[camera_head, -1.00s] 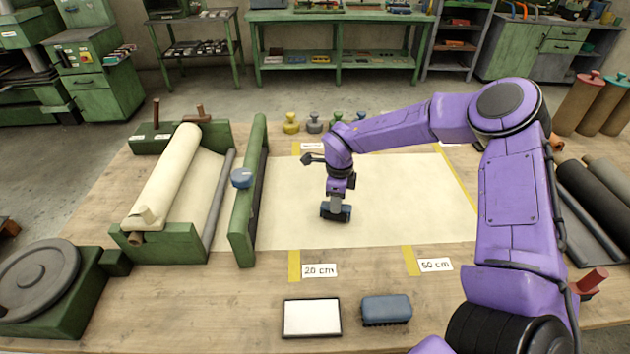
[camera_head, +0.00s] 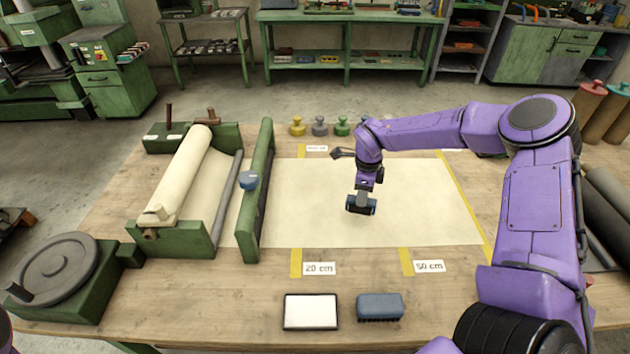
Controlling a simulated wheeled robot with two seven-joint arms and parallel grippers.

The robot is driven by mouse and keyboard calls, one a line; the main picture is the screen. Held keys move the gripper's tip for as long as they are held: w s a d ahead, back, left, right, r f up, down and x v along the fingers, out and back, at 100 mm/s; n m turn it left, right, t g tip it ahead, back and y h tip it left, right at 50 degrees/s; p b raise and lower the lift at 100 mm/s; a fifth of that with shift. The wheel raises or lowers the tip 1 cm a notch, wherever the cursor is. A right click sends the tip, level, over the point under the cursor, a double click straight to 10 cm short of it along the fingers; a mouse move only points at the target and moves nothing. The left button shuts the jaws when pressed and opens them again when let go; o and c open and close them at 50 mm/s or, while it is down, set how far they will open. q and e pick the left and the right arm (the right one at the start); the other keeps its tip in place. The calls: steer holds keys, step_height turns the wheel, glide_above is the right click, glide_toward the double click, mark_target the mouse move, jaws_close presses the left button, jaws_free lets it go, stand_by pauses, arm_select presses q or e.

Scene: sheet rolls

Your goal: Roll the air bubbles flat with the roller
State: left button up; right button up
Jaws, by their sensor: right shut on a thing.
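My right gripper (camera_head: 367,184) points down over the middle of the pale sheet (camera_head: 310,225) and is shut on the roller. The roller (camera_head: 361,205) is small, with a dark blue-black drum and a grey upper part. It is at or just above the sheet's surface; I cannot tell if it touches. The sheet lies flat on the wooden table, coming from under the green cutting bar (camera_head: 257,190) at left. No air bubbles can be made out at this size. My left gripper is out of view.
A cream sheet roll (camera_head: 180,175) sits in a green stand at left, by a dark round wheel (camera_head: 58,268). A white framed pad (camera_head: 311,312) and a blue brush (camera_head: 380,306) lie at the front. Several coloured weights (camera_head: 319,127) stand behind the sheet. The sheet's right part is bare.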

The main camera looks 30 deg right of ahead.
steer(key=shift+r+p, duration=1.85)
steer(key=shift+r, duration=0.8)
